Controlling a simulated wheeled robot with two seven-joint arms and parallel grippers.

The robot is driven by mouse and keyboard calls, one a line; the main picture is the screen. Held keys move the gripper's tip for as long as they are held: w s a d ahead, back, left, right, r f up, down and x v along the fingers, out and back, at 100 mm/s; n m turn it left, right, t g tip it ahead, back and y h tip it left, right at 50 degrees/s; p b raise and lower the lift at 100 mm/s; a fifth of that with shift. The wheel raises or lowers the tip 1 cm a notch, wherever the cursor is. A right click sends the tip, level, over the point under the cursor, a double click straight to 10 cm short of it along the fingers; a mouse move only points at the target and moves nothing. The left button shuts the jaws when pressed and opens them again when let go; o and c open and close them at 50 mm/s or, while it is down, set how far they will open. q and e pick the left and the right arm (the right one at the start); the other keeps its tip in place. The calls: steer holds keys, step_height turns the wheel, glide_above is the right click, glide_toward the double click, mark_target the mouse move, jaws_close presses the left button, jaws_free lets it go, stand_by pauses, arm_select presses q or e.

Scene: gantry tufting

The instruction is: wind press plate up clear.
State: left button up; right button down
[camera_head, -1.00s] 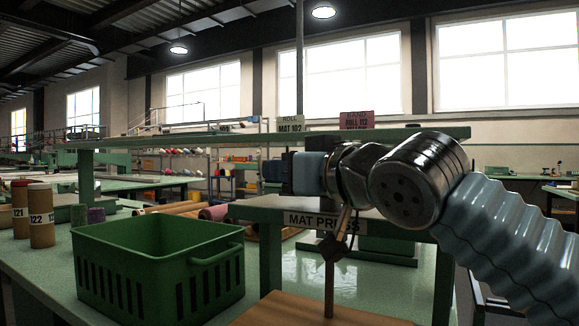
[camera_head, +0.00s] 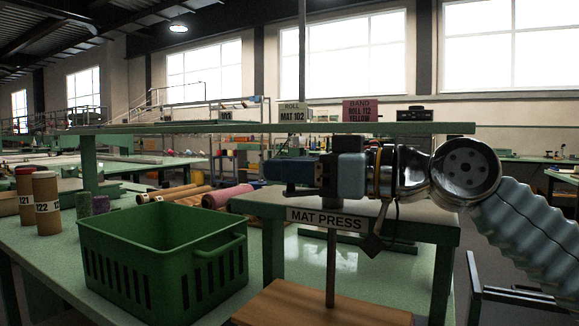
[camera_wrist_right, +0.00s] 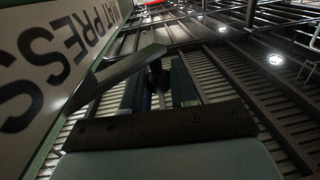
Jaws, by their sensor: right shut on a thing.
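The mat press stands on the green bench, with its MAT PRESS sign (camera_head: 326,218) on the crossbeam. A thin metal spindle (camera_head: 331,268) runs down from the beam to the wooden press plate (camera_head: 325,305), which is cut off by the lower picture edge. My right gripper (camera_head: 285,172) is above the beam, reaching in from the right. In the right wrist view its fingers (camera_wrist_right: 158,88) are closed around a dark part, apparently the press handle (camera_wrist_right: 125,75). The spindle's top is hidden behind the gripper. My left gripper is not in view.
A green slotted crate (camera_head: 165,262) stands left of the press. Tubes marked 121 and 122 (camera_head: 46,203) stand at the far left. Several rolls (camera_head: 185,195) lie behind the crate. A green shelf (camera_head: 300,128) with label cards runs above the press.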

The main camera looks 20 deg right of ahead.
steer(key=shift+d+r, duration=0.1)
steer(key=shift+r, duration=0.2)
steer(key=c, duration=1)
jaws_free()
steer(key=shift+s, duration=0.15)
steer(key=shift+f, duration=0.15)
step_height(320, 180, up, 4)
steer(key=shift+s+r, duration=0.1)
steer(key=shift+s, duration=0.05)
steer(key=s+a+r+p, duration=0.1)
steer(key=s+a+r, duration=0.5)
steer(key=s+r, duration=0.3)
steer(key=s, duration=0.3)
steer(key=shift+a, duration=0.2)
